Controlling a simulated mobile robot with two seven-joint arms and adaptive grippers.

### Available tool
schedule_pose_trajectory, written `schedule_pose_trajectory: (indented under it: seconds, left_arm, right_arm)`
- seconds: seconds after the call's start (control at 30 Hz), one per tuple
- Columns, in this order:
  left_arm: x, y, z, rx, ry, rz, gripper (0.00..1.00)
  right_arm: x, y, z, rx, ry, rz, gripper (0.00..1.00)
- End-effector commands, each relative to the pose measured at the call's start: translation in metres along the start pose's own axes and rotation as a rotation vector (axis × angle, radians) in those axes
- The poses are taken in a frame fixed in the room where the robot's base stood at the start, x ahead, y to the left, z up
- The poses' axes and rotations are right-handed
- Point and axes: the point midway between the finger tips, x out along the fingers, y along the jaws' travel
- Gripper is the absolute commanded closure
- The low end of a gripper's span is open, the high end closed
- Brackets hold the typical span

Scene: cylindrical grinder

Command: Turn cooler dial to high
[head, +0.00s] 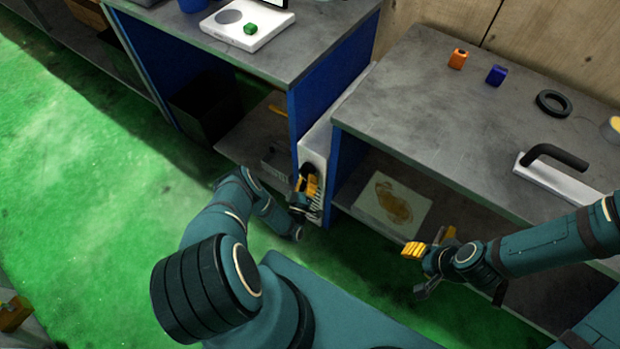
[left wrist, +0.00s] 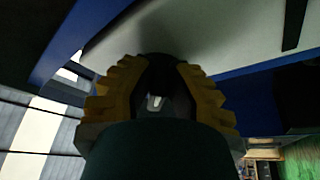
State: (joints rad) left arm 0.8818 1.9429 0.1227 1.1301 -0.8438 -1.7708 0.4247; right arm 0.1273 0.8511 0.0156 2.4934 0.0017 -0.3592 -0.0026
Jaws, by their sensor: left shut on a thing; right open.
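The cooler (head: 318,133) is a narrow white unit standing between two workbenches, and its pale face fills the top of the left wrist view (left wrist: 215,30). Its dark dial (left wrist: 155,78) sits between my left fingers, with a small light mark showing. My left gripper (head: 308,185) is at the cooler's front, shut on the dial; its ridged yellow fingers (left wrist: 154,68) lie on both sides of it. The dial's setting cannot be read. My right gripper (head: 430,250) is open and empty, in front of the right bench and away from the cooler.
The right bench (head: 400,110) holds an orange block (head: 458,59), a blue block (head: 496,75), a black ring (head: 553,103) and a black-handled white item (head: 560,185). The green floor (head: 80,200) is open at left.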

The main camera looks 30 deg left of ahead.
Motion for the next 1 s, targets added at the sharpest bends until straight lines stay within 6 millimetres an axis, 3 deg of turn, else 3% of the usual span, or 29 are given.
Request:
schedule_pose_trajectory:
  seconds: [0.6, 1.0]
  left_arm:
    - [0.004, -0.013, -0.005, 0.517, 0.006, 0.217, 1.00]
    - [0.006, -0.017, -0.009, 0.700, 0.007, 0.291, 1.00]
  right_arm:
    - [0.000, 0.000, 0.000, 0.000, 0.000, 0.000, 0.53]
    - [0.000, 0.000, 0.000, 0.000, 0.000, 0.000, 0.53]
